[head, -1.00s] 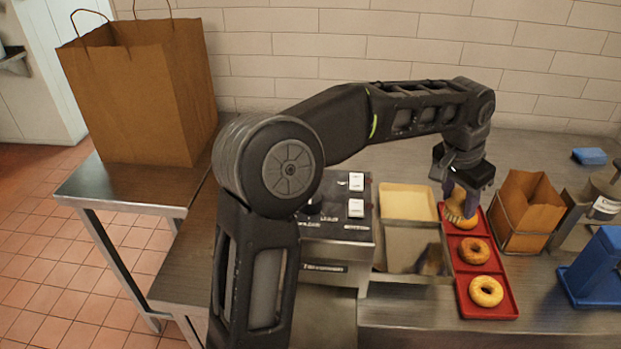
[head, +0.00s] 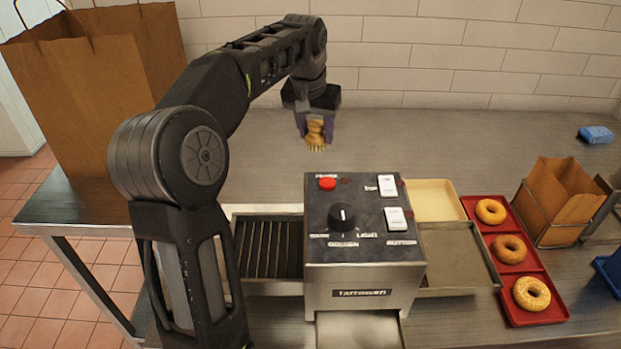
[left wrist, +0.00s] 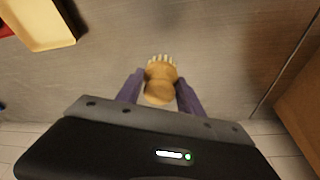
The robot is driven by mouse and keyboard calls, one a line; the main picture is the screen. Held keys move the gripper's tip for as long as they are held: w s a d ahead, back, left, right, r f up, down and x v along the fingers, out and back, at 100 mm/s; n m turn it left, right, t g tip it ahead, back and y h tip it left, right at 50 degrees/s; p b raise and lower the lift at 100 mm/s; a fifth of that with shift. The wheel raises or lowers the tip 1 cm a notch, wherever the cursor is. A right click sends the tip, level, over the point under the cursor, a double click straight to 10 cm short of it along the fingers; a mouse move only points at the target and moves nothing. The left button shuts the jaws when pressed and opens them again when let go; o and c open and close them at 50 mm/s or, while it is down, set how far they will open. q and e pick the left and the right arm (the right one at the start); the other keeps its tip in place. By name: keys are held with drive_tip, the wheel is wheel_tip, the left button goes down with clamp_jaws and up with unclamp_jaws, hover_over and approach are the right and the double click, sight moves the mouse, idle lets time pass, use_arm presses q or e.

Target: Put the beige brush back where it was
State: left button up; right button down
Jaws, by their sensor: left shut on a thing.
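My left gripper (head: 317,128) is shut on the beige brush (head: 315,133) and holds it over the bare steel counter behind the machine. The brush's pale bristles point down and away from the gripper. In the left wrist view the brush (left wrist: 160,82) sits between the two purple fingers, bristles at the top of the picture. Whether the bristles touch the counter, I cannot tell. My right gripper is in neither view.
A machine (head: 363,238) with a dial stands in front, with a slatted rack at its left. Right of it are a cream tray (head: 432,198), a steel tray (head: 455,268) and a red tray (head: 545,309) of bagels. A large paper bag (head: 80,100) stands at left.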

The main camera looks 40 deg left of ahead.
use_arm(q)
drive_tip(key=shift+d, duration=0.1)
drive_tip(key=shift+f, duration=3.15)
drive_tip(key=shift+f, duration=1.9)
drive_tip(key=shift+f, duration=0.2)
drive_tip(key=o, duration=1.3)
drive_tip(key=shift+r, duration=0.2)
